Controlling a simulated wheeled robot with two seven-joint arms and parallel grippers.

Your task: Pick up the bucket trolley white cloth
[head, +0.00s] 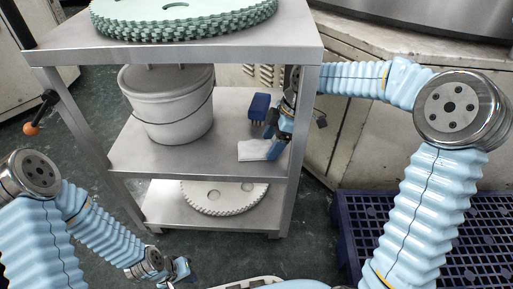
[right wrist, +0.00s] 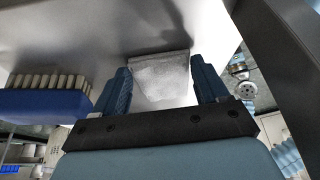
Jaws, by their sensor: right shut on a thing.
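The white cloth (head: 256,151) lies flat-looking at the right front of the trolley's middle shelf (head: 150,158). My right gripper (head: 272,146) reaches in from the right and is shut on the cloth. In the right wrist view the cloth (right wrist: 163,82) sits between the two blue fingers of the right gripper (right wrist: 161,72). Whether the cloth touches the shelf is unclear. My left gripper (head: 183,270) is low at the bottom of the head view, away from the trolley; its jaw opening is too small to tell.
A grey lidded bucket (head: 168,105) stands on the middle shelf. A blue brush (head: 259,107) is close behind the cloth, and its bristles show in the right wrist view (right wrist: 45,82). The top shelf holds green toothed discs (head: 185,22); the bottom shelf a white one (head: 222,198). A blue pallet (head: 480,225) is right.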

